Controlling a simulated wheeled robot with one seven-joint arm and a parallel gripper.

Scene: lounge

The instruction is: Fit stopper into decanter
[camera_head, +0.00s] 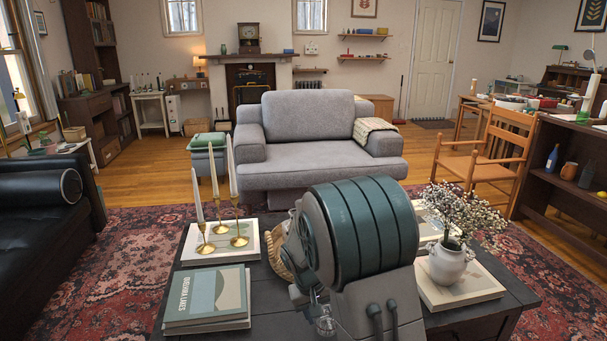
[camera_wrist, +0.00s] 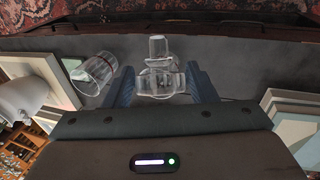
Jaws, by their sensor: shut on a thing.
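In the wrist view my gripper (camera_wrist: 160,72) is shut on a clear faceted glass piece, which I take to be the stopper (camera_wrist: 161,84). A narrower clear glass part (camera_wrist: 158,48) shows just beyond it, in line with it. I cannot tell whether that is part of the same piece or the decanter. A separate clear glass vessel (camera_wrist: 95,73) is beside the left finger, apart from it. In the head view my arm hides the gripper. Some clear glass (camera_head: 325,324) shows low beside my arm, but I cannot tell which piece it is.
The dark coffee table (camera_head: 272,320) holds books (camera_head: 207,299) at the left and three brass candlesticks (camera_head: 238,236) with tall candles behind them. A white vase of flowers (camera_head: 447,264) stands on a book at the right. A grey armchair (camera_head: 310,130) is behind the table.

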